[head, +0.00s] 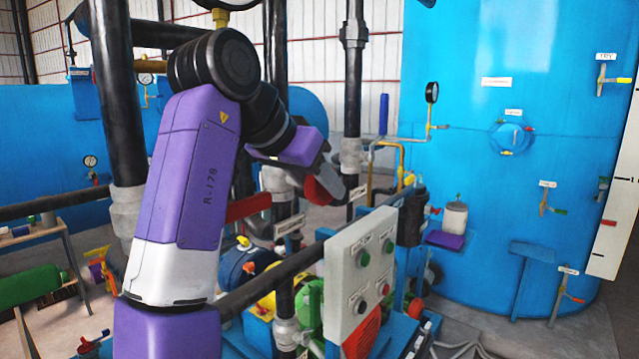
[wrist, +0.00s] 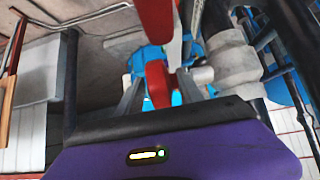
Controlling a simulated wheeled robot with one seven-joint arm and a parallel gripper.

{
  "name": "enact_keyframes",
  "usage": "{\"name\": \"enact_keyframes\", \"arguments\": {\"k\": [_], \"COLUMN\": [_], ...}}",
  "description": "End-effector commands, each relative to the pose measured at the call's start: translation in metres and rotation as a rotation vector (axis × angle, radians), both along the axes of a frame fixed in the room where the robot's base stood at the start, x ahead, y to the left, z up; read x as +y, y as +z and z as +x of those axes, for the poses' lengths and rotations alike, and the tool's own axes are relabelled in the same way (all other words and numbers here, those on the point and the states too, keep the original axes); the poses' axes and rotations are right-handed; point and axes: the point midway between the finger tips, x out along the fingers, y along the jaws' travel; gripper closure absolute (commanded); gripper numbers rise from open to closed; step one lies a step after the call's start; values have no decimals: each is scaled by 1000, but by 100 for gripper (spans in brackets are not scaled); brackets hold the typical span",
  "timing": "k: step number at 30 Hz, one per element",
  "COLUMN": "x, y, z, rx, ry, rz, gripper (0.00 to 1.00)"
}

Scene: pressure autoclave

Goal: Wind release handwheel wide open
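A red part, likely the handwheel (wrist: 157,84), shows in the wrist view, with one piece between my fingers and another above. In the head view, a red rounded piece (head: 322,188) shows at the end of my arm, partly hidden by it. My gripper (wrist: 159,92) has its two grey fingers on either side of the red piece, with gaps visible beside it, so it looks open. I cannot tell whether either finger touches the red piece. The whole outline of the wheel is hidden.
A grey control panel (head: 361,268) with buttons stands just below and right of my gripper. Dark vertical pipes (head: 353,95) rise behind it. A large blue tank (head: 460,90) fills the right. A red bar (head: 247,207) lies left of the gripper.

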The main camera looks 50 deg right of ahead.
Motion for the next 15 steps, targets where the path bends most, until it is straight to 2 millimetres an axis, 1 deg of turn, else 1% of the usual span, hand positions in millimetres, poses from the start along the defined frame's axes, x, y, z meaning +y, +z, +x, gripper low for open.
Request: {"name": "enact_keyframes", "arguments": {"k": [5,8,15], "x": [1,6,34], "y": [1,5,30], "z": [0,0,-1], "rx": [-1,0,-2], "ry": [-1,0,2], "rz": [0,0,-1], "gripper": [56,56,56]}}
